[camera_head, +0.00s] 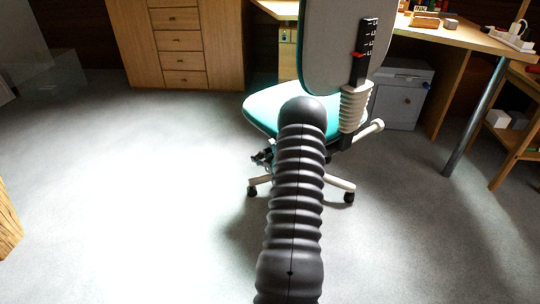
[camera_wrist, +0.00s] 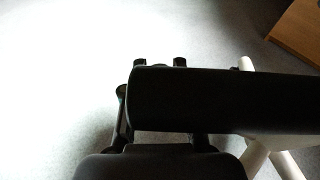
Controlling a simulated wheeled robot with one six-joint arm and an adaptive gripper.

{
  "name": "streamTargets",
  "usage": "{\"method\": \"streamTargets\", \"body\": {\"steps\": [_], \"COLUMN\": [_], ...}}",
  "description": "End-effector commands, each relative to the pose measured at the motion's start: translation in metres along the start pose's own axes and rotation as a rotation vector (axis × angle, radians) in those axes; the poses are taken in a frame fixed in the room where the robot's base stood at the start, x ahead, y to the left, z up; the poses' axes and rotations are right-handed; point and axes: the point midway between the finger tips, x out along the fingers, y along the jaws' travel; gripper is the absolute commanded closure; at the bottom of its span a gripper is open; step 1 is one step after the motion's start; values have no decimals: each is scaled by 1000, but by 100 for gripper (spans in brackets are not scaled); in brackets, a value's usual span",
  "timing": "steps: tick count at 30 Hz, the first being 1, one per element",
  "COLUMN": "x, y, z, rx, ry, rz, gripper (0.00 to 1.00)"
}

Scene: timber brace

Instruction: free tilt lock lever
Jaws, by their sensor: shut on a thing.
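The office chair (camera_head: 262,110) stands ahead in the head view, with a teal seat and a grey backrest (camera_head: 325,45). Small dark parts (camera_head: 262,157) show below the left edge of its seat; I cannot tell which of them is the lever. My dark ribbed arm covers the middle of the chair, and my gripper is not clear in this view. In the wrist view, a broad dark bar crosses in front of my gripper (camera_wrist: 165,63), and only the fingertips and parts of the fingers show. The gripper is shut on the tilt lock lever, itself mostly hidden there.
A black upright strip (camera_head: 364,50) with white marks and a red pointer is on the backrest, above a cream bellows (camera_head: 355,107). White chair legs (camera_head: 340,183) spread below. A desk (camera_head: 455,32) and drawers (camera_head: 180,50) stand behind.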

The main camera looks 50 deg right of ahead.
Motion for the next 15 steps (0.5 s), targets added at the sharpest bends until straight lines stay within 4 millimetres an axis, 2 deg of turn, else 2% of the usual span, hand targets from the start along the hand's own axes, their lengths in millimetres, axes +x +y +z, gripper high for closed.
{"method": "streamTargets", "body": {"steps": [1, 3, 14, 15], "x": [4, 5, 1, 0], "y": [8, 11, 3, 2], "z": [2, 2, -2, -2], "rx": [-4, -5, -1, -1], "ry": [7, 13, 18, 19], "rz": [15, 19, 7, 5], "gripper": [100, 100, 100, 70]}}
